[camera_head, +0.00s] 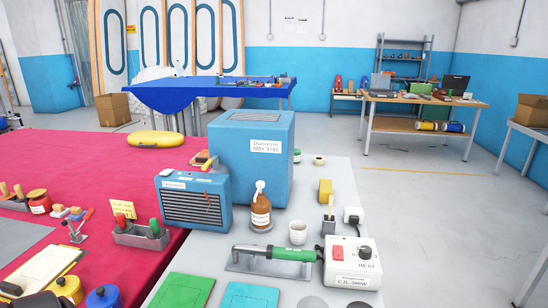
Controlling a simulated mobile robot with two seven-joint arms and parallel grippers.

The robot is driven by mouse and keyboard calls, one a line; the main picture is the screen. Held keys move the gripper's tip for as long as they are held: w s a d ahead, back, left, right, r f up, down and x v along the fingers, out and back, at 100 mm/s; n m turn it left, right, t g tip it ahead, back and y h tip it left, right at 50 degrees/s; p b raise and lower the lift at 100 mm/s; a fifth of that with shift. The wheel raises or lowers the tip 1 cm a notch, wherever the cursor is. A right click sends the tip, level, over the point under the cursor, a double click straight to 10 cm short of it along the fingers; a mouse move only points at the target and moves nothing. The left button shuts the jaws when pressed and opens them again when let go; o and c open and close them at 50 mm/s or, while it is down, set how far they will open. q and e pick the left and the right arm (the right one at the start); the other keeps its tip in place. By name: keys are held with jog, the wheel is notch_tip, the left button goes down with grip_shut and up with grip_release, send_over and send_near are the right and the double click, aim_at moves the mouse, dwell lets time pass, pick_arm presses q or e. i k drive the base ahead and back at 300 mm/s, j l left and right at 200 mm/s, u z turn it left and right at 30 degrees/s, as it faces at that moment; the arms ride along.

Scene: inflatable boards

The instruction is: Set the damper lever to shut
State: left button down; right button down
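A blue box with a dark slatted grille (191,208) stands on the grey worktop near the middle, with a small white label on its upper front edge. A thin reddish piece lies against the right part of the grille. A larger blue cabinet (265,180) with a white label stands right behind the box. Neither of my grippers is in view.
A brown spray bottle (261,212) and a white cup (298,233) stand right of the grille box. A green-handled iron (278,254) and a white heat controller (352,262) lie in front. A tool caddy (142,236) stands left on the red table.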

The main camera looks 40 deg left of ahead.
aim_at(208, 163)
jog(key=u, duration=1)
jog(key=i+j+u, duration=0.25)
jog(key=j+u, duration=0.3)
jog(key=j, duration=0.15)
jog(key=i, duration=0.05)
